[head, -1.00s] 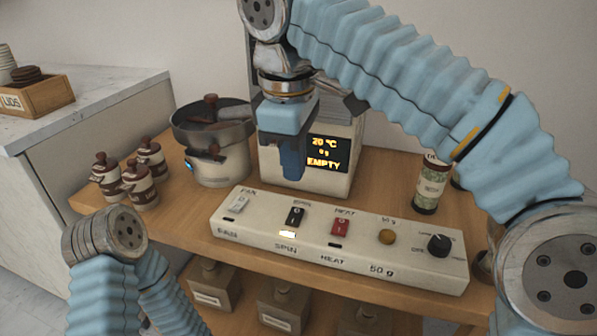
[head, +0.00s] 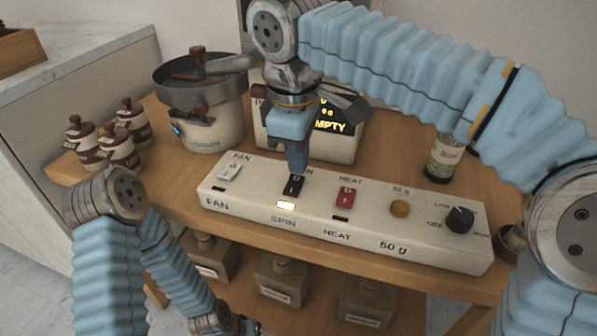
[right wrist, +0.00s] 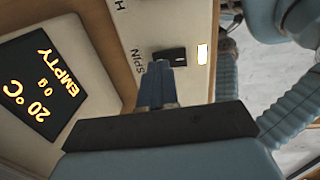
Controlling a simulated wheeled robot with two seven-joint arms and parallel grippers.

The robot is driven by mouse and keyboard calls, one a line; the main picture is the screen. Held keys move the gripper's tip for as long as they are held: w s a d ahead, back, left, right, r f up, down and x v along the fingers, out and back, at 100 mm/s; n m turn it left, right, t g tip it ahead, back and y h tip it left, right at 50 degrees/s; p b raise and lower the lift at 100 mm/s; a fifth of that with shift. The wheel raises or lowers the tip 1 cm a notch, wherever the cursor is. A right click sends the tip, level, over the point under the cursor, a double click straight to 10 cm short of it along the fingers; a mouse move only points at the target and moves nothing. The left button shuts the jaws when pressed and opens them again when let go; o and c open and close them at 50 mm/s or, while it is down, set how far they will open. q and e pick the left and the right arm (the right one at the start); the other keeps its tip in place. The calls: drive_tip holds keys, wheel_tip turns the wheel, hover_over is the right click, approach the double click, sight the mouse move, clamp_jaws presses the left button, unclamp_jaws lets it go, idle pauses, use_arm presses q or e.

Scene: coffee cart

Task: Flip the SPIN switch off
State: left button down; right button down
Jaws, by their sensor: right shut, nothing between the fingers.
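The black SPIN switch (head: 293,186) is on the long white control panel (head: 365,251), between the white FAN switch (head: 229,172) and the red HEAT switch (head: 345,197). The lamp (head: 285,205) below SPIN is lit. My right gripper (head: 297,168) is shut and empty, pointing down just behind the SPIN switch; I cannot tell whether it touches. In the right wrist view the shut fingers (right wrist: 161,70) are close to the black switch (right wrist: 169,56), with the lit lamp (right wrist: 202,54) beyond it. My left gripper (head: 240,326) is low at the bottom edge, partly cut off.
A round roaster pan machine (head: 205,125) and a unit with a display reading EMPTY (head: 328,126) stand behind the panel. Several small jars (head: 118,150) are at the left.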

sight(294, 185)
drive_tip(key=shift+w+f, duration=0.1)
drive_tip(key=shift+f, duration=1)
